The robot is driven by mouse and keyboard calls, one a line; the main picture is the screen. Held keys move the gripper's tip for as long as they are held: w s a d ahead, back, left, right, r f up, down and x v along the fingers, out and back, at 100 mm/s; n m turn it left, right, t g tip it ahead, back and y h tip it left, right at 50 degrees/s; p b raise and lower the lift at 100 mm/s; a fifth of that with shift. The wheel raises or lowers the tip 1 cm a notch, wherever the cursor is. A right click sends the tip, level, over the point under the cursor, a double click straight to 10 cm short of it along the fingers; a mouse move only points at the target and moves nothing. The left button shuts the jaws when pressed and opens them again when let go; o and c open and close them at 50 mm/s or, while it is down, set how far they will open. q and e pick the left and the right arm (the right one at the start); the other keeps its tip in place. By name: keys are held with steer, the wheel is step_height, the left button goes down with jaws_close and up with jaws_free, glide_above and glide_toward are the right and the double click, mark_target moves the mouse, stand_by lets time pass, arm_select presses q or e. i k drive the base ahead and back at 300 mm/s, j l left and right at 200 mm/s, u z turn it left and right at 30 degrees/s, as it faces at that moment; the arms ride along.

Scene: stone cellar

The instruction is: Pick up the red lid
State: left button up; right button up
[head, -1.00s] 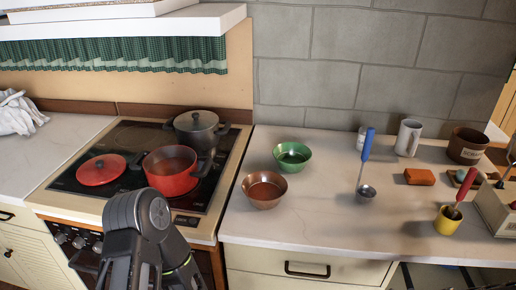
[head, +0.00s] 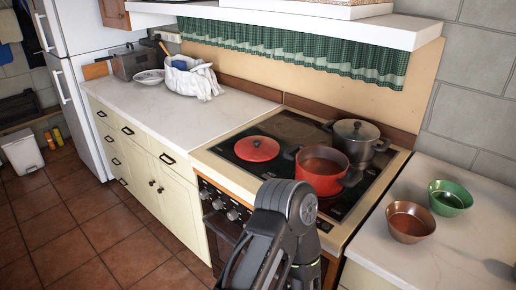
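The red lid (head: 257,148) lies flat on the black glass hob, at its left side. It is round with a small dark knob on top. The red pot (head: 322,170) stands open on the hob to the right of the lid, with a gap between them. A grey jointed part of my arm rises from the bottom edge in front of the stove, below and right of the lid and apart from it. I cannot make out gripper fingers on it. No gripper of mine shows, and nothing touches the lid.
A grey lidded pot (head: 357,140) stands behind the red pot. A brown bowl (head: 410,222) and a green bowl (head: 450,198) sit on the right counter. The left counter (head: 180,115) is mostly clear, with a white cloth (head: 190,78) in a basket. A shelf (head: 300,22) overhangs the stove.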

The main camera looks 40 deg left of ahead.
mark_target(255, 148)
steer(key=l+u, duration=0.1)
steer(key=u, duration=0.7)
steer(key=l+u, duration=0.15)
steer(key=u, duration=0.65)
steer(key=k+l, duration=0.05)
